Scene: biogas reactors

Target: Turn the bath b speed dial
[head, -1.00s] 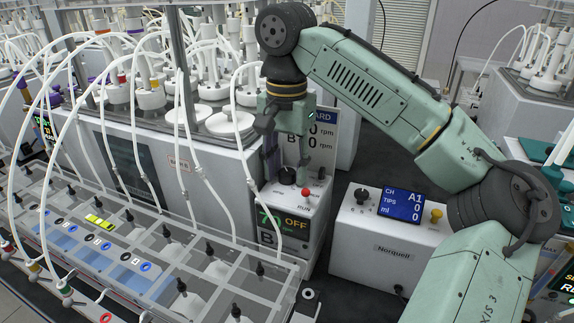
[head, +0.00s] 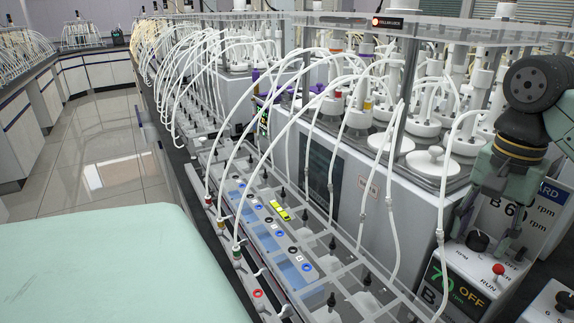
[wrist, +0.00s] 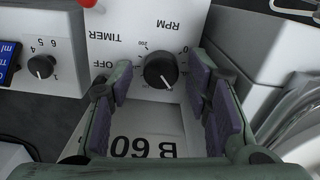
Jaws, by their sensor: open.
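The bath B speed dial is a black knob with a white pointer line, marked RPM, on top of a white control box. In the wrist view the dial (wrist: 161,70) lies between the two purple-padded fingers of my open gripper (wrist: 160,82), with gaps on both sides. In the head view the dial (head: 478,240) is at the lower right, with my gripper (head: 487,236) over it from above. Contact cannot be told there. The box's front display (head: 458,289) reads 70 OFF, B, rpm.
A red-tipped RUN/OFF switch (head: 498,268) stands right of the dial. A "B 60 rpm" card (head: 520,215) is behind it. Another control box with a smaller knob (wrist: 41,66) is close by. White tubes (head: 440,235) and the clear-lidded bath lie to the left.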

